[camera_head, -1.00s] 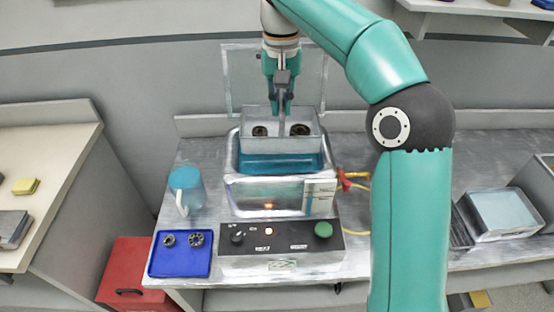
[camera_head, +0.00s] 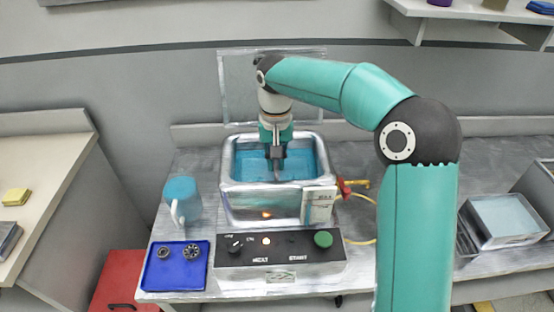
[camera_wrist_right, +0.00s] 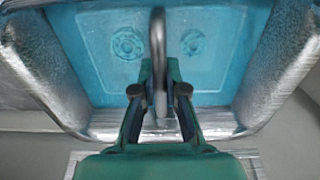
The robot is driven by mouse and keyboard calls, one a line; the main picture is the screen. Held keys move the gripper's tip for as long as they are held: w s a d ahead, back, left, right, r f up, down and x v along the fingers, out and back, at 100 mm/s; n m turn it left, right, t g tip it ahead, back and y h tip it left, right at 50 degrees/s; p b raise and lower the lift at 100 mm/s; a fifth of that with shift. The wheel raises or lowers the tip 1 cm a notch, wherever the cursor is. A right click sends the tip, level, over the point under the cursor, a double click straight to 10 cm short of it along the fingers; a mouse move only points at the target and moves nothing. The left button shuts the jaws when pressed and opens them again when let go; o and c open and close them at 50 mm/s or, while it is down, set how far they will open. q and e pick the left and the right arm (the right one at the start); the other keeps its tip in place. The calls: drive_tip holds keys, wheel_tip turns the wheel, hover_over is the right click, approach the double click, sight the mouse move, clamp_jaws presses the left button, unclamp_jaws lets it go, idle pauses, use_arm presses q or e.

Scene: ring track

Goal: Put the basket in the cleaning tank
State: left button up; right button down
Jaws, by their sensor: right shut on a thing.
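The cleaning tank (camera_head: 245,203) is a metal tub of blue liquid on the bench. My right gripper (camera_head: 277,168) points down into its middle and is shut on the upright handle of the basket (camera_wrist_right: 158,35). In the right wrist view the gripper (camera_wrist_right: 160,95) has the grey handle between its fingers. The basket is down inside the tank, under the blue liquid, with two round gear-like parts (camera_wrist_right: 127,43) showing blurred through it. I cannot tell whether the basket touches the tank floor. My left gripper is not in view.
A control box (camera_head: 280,275) with a green button stands in front of the tank. A clear tray (camera_head: 500,220) stands at the right. A clear panel (camera_head: 236,85) stands behind the tank.

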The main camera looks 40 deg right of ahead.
drive_tip(key=c, duration=1.2)
unclamp_jaws()
wheel_tip(320, 180, up, 12)
drive_tip(key=shift+r+p, duration=0.1)
drive_tip(key=shift+p, duration=0.75)
